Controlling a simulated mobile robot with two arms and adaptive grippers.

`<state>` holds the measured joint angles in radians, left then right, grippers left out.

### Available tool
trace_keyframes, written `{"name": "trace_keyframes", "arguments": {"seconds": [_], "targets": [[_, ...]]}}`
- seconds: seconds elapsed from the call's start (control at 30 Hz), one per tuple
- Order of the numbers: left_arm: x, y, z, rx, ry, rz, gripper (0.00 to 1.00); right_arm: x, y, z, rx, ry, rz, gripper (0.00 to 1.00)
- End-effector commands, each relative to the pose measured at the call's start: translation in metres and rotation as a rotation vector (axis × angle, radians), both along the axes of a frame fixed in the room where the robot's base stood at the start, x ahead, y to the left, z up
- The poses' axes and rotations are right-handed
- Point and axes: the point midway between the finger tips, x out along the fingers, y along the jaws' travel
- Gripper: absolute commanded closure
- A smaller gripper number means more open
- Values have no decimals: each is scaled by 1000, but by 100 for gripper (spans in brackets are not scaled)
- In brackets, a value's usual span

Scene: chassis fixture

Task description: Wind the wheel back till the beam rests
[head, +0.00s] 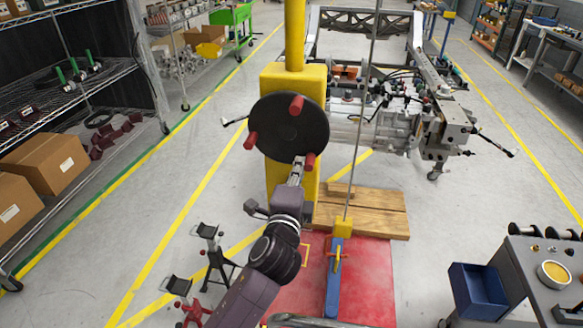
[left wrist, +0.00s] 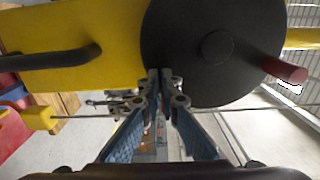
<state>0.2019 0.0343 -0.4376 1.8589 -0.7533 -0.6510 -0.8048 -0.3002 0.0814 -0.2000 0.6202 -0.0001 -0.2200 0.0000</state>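My right gripper is out of view.
Wooden planks (head: 375,211) lie by a red mat (head: 370,285) on the floor. A vehicle chassis (head: 400,110) stands behind the post. Jack stands (head: 212,255) stand at lower left. A cart (head: 545,275) with a blue bin (head: 478,290) stands at lower right. Shelves line the left.

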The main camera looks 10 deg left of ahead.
Motion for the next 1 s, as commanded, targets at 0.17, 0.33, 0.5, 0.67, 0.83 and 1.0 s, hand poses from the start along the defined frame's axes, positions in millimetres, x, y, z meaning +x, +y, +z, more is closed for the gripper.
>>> {"name": "trace_keyframes", "arguments": {"seconds": [0.17, 0.33, 0.5, 0.67, 0.83, 1.0], "targets": [[-1, -5, -3, -2, 6, -10, 100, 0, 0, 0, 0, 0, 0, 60], [-1, -18, 8, -5, 7, -12, 100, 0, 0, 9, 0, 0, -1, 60], [-1, -32, 18, -4, 7, -13, 100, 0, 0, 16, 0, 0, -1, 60], [-1, -33, 16, -3, 7, -14, 100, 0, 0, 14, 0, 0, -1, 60], [-1, -35, 19, -4, 7, -15, 100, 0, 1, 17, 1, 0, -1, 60], [-1, -44, 38, -7, 6, -17, 100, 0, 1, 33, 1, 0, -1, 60]]}}
